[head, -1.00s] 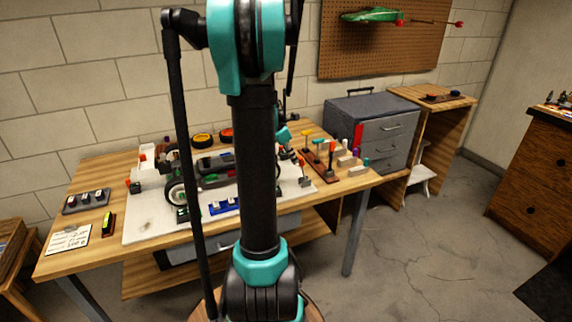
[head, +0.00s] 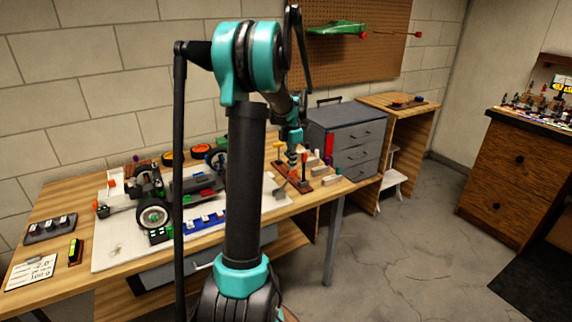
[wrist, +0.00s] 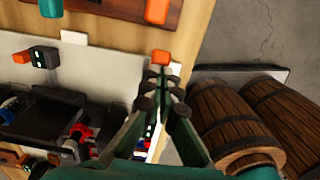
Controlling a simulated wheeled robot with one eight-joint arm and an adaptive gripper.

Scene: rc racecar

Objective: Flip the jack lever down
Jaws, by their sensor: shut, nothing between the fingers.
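In the head view, my gripper (head: 293,160) points down beside the post.
An RC car (head: 155,212) stands on the mat. A tool rack (head: 320,170) with upright handles is close to my gripper. A grey drawer box (head: 350,155) stands behind. Wooden barrels (wrist: 233,115) show beyond the bench's front edge in the wrist view. Open floor lies to the right.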

